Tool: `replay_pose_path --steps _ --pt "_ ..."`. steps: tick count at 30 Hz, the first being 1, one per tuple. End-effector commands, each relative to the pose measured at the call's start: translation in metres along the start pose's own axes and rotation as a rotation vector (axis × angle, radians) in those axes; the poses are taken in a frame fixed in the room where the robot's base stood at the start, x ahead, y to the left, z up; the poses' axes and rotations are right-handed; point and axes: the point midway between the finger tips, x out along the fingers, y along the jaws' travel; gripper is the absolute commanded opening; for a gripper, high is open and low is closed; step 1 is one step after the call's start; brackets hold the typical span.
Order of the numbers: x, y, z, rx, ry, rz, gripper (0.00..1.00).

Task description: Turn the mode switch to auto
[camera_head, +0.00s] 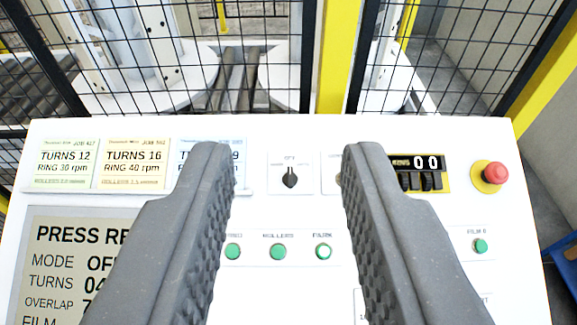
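The mode switch (290,179) is a small black rotary knob on a white plate with the label OFF above it, in the upper middle of the white control panel (290,140). The other labels beside it are too small to read. The display screen (65,233) at lower left reads MODE OF, partly covered. My gripper (291,165) is open and empty, with one grey finger left and one right of the switch in the picture. The fingers hide parts of the panel. I cannot tell how far they are above it.
Green buttons (278,251) sit in a row below the switch. Job cards (135,163) stand at left. A black mesh fence (430,60) with yellow posts (338,55) rises behind the panel.

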Motion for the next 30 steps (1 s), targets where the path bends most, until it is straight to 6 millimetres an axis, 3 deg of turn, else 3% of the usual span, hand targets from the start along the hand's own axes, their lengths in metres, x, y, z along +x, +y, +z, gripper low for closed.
replay_pose_path --steps 5,13,21,30 --pt "0.015 0.001 -0.002 0.001 -0.041 0.004 0.31" --pt "0.081 0.006 0.007 0.003 -0.261 0.016 0.31" --pt "0.144 0.006 0.034 0.003 -0.509 0.020 0.31" --pt "0.201 0.005 0.077 0.002 -0.777 0.012 0.31"
